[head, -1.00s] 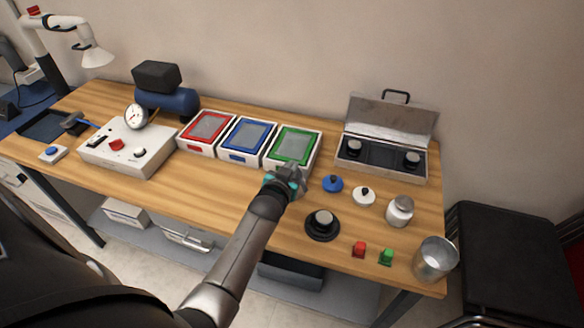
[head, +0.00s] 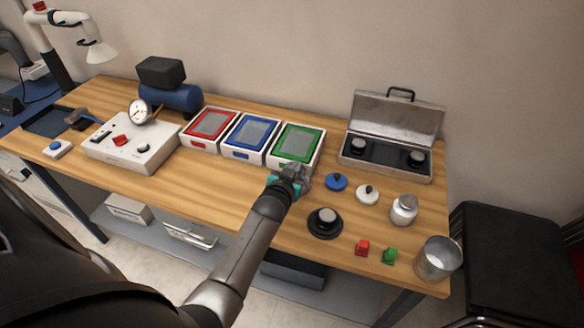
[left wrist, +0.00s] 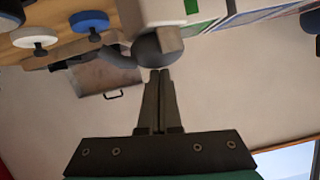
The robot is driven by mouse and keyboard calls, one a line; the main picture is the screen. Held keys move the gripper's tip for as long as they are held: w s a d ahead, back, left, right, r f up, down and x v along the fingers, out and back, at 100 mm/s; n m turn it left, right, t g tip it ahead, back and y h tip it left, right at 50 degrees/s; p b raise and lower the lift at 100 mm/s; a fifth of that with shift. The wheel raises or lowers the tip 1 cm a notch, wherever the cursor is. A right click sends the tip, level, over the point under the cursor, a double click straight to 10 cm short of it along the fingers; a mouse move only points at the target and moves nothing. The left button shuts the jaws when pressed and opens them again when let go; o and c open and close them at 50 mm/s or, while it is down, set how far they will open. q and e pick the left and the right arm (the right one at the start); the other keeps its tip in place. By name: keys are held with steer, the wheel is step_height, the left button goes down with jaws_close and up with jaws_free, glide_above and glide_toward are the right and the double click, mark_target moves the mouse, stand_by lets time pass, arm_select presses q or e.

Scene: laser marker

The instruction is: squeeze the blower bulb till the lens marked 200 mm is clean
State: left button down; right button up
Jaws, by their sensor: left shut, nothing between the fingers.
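My left gripper (head: 297,175) is at the front edge of the box with the green frame (head: 314,146). In the left wrist view its two fingers (left wrist: 160,75) are together with nothing between them. A dark rounded thing (left wrist: 153,50) shows just beyond the fingertips; I cannot tell whether it is the blower bulb or whether the fingers touch it. A round lens-like piece (head: 325,216) sits on a black round base to the right. Two more round pieces (head: 358,145) (head: 417,157) sit in the open metal case (head: 399,119). No 200 mm mark is readable. My right gripper is not in view.
Boxes with red (head: 207,124) and blue (head: 249,138) frames stand left of the green one. Blue (head: 337,182) and white (head: 367,195) lids, a jar (head: 404,210), red and green blocks and a metal cup (head: 438,259) occupy the right end. The front-middle wood is clear.

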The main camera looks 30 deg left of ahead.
arm_select(q)
steer(key=r+p, duration=0.2)
steer(key=r, duration=0.1)
steer(key=r+p, duration=0.1)
steer(key=shift+w+d+r+p, duration=0.25)
steer(key=shift+p, duration=0.05)
steer(key=v, duration=1)
steer(key=shift+f, duration=0.35)
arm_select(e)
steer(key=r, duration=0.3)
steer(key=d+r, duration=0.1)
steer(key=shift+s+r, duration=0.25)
arm_select(q)
steer(key=shift+a, duration=0.15)
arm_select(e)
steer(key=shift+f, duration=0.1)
arm_select(q)
steer(key=r+b, duration=0.1)
steer(key=b, duration=0.1)
steer(key=a+r+n+b, duration=0.1)
steer(key=shift+w+a+r+g+h, duration=0.15)
steer(key=shift+w+r+g+h, duration=0.15)
steer(key=shift+g+h, duration=0.1)
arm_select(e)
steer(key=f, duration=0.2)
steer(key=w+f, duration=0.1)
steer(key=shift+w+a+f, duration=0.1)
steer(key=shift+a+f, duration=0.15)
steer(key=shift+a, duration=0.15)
